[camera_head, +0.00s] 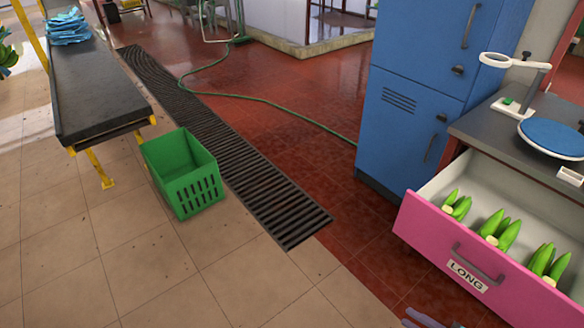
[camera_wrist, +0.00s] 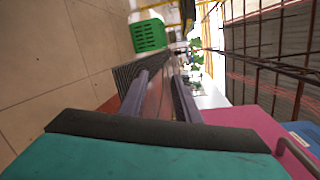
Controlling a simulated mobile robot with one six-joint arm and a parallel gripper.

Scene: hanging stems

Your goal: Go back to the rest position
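In the wrist view my gripper (camera_wrist: 160,92) has its two grey fingers apart, with nothing visible between them. In the head view only a small purple-grey piece shows at the bottom edge, in front of the pink drawer; it looks like part of my gripper. The pink drawer (camera_head: 485,268), labelled LONG, is pulled open at the right and holds several green banana pieces (camera_head: 502,229) in small groups. It also shows as a pink panel at the right of the wrist view (camera_wrist: 232,137).
A green crate (camera_head: 183,172) stands on the tiles beside a floor grate (camera_head: 255,180). A dark conveyor (camera_head: 95,90) with blue bags (camera_head: 67,27) is at left. A blue cabinet (camera_head: 410,100) and a bench with scale (camera_head: 553,137) are at right. A green hose (camera_head: 270,103) crosses the floor.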

